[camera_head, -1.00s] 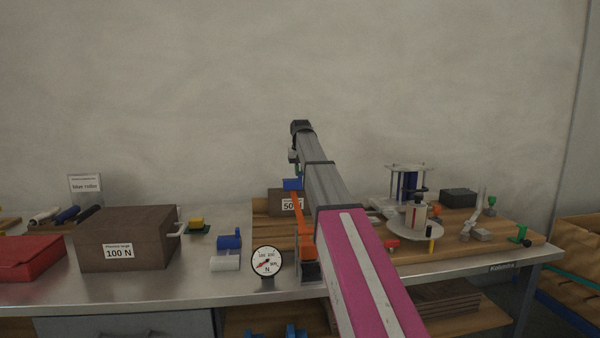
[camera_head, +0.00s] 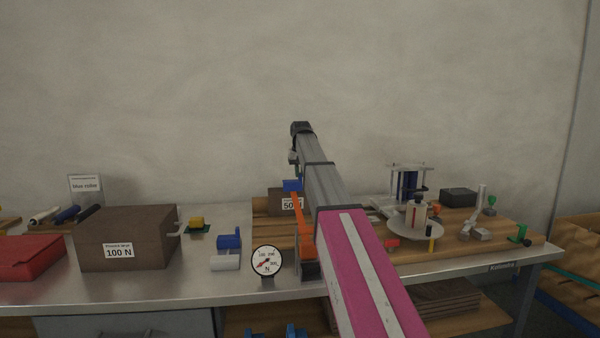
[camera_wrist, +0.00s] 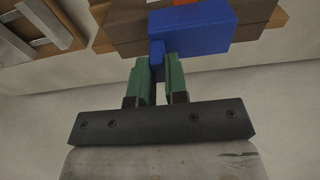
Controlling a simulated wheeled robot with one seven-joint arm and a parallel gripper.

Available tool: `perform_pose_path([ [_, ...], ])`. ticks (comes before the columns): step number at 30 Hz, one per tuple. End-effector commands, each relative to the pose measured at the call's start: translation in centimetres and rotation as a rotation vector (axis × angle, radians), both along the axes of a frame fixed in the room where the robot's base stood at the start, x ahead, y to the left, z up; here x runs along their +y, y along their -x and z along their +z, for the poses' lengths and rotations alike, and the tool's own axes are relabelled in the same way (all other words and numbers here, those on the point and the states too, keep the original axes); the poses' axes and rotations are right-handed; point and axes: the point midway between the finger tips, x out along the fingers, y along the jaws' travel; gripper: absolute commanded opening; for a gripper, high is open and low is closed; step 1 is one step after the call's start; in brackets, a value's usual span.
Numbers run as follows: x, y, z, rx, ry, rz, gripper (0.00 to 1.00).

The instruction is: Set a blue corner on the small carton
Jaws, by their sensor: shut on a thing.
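The small brown carton (camera_head: 277,201) with the "50 N" label stands on the wooden board, partly hidden by my arm and an orange bar. A blue corner (camera_head: 292,185) is at its top edge in the head view. In the wrist view my gripper (camera_wrist: 159,68) has its green fingers shut on the narrow tab of the blue corner (camera_wrist: 192,30). The corner's wide block overlaps the brown carton (camera_wrist: 125,28) there. I cannot tell whether corner and carton touch. In the head view my fingers are mostly hidden by my arm.
The orange bar (camera_head: 302,222) stands in front of the carton, near a round dial (camera_head: 267,261). A large "100 N" box (camera_head: 127,238) and a blue-and-white roller piece (camera_head: 228,248) are to the left. A turntable (camera_head: 414,229) is to the right. The wall is behind.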

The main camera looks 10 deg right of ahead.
Motion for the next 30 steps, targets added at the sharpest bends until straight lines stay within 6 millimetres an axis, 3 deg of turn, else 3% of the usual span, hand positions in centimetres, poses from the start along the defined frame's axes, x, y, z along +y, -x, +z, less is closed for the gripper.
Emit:
perform_pose_path([
  [30, 0.0, 0.0, -2.2, 0.000, 0.000, 0.000, 0.00],
])
